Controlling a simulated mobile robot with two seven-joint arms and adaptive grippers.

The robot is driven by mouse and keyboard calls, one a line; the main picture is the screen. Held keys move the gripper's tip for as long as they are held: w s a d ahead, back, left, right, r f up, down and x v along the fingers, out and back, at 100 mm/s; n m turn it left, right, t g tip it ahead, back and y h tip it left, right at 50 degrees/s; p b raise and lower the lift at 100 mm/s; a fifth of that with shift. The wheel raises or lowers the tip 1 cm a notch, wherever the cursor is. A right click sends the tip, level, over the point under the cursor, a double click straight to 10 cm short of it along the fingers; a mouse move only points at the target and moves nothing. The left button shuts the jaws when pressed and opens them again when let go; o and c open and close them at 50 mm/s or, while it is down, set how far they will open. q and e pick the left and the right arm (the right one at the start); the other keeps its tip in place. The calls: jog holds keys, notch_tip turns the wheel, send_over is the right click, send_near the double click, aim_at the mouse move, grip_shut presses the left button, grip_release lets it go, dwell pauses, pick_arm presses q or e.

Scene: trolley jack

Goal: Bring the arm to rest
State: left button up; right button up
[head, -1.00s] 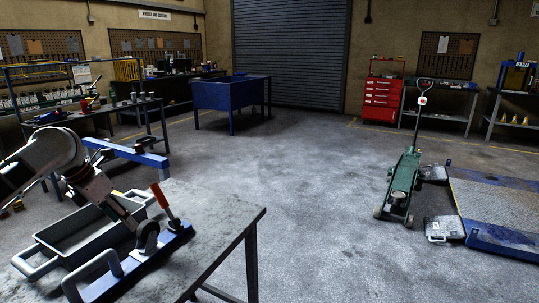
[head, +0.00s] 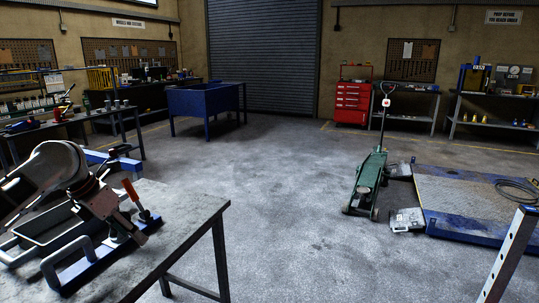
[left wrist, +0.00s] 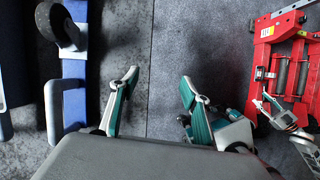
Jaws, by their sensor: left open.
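My left arm comes in from the left in the head view, over a grey bench (head: 175,232). A blue bar with a dark round part (left wrist: 72,85) lies left of the fingers.
A red metal device (left wrist: 290,65) is at the right in the left wrist view. In the head view, a green trolley jack (head: 369,183) stands by a blue-edged platform (head: 465,200). A perforated post (head: 508,258) is at lower right. The middle floor is clear.

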pick_arm(q)
jog(key=d+m+h, duration=0.2)
jog(key=d, duration=1.4)
jog(key=s+a+f+n+t+y, duration=0.1)
jog(key=s+a+f+n+t, duration=0.15)
jog(key=s+f+n, duration=0.75)
jog(key=s+a+f+n+t, duration=0.1)
jog(key=a+f+n, duration=0.3)
jog(key=f+n, duration=1.3)
jog(key=s+a+f+n+t, duration=0.1)
jog(key=s+a+f+n, duration=0.1)
jog(key=s+f, duration=0.35)
jog(key=s+a+f+n+t+y, duration=0.1)
jog(key=s+a+f+n, duration=0.15)
jog(key=s, duration=0.65)
jog(key=s+a+f+n, duration=0.1)
jog(key=s+f+n, duration=0.2)
jog(key=s, duration=0.5)
jog(key=w+d+r+n+t+p, duration=0.1)
jog(key=d+n, duration=0.4)
jog(key=d, duration=0.6)
jog(key=shift+w+d+r+p, duration=0.2)
jog(key=shift+d+r+p, duration=0.25)
jog(key=shift+r, duration=0.2)
pick_arm(e)
jog(key=shift+s+a+r, duration=0.25)
jog(key=shift+a+r, duration=0.05)
jog(key=shift+r, duration=0.15)
